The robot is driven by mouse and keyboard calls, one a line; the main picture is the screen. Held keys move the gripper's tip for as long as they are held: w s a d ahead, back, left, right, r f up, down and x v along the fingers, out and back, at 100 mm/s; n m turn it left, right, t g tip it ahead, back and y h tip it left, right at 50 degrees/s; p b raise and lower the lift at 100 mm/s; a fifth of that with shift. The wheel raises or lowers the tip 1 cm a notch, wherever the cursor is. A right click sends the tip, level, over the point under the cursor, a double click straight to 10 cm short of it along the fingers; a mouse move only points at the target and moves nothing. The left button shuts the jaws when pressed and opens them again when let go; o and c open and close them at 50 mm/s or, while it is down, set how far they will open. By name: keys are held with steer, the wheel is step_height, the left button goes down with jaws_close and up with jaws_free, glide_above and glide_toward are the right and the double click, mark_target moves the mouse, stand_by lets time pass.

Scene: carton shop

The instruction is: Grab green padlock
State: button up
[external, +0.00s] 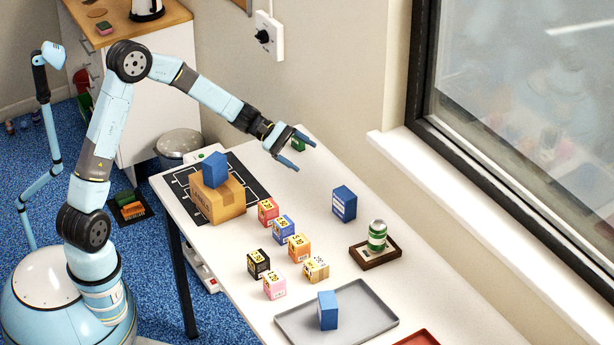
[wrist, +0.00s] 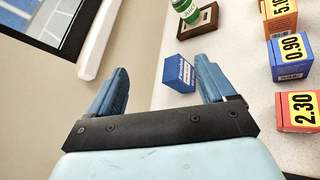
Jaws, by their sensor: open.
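I cannot tell whether the fingers touch the green object.
A blue box (external: 344,204) stands nearer on the white table (external: 345,265). A green can (external: 377,236) sits on a brown tray. Several price-marked boxes (external: 283,229) stand mid-table. A blue block (external: 215,169) sits on a carton (external: 220,203). A wall and window sill (external: 400,145) border the table's right.

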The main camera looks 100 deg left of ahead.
steer(key=s+a+f+n+t+y, duration=0.1)
steer(key=s+a+f+n+y, duration=0.3)
steer(key=a, duration=0.6)
steer(key=s+a+f+n+t+y, duration=0.1)
steer(key=s+a+f+n+y, duration=0.15)
steer(key=s+a+n, duration=0.5)
steer(key=s+a+f+n+t+y, duration=0.1)
steer(key=s+a+f+n+y, duration=0.2)
steer(key=a, duration=0.8)
glide_toward(298, 143)
steer(key=w+a, duration=0.1)
steer(key=w+a+r, duration=0.1)
steer(key=shift+w+a+m+y, duration=0.25)
steer(key=shift+w+a+y, duration=0.05)
steer(key=shift+w+y, duration=0.05)
steer(key=shift+x, duration=3.8)
steer(key=c, duration=1.2)
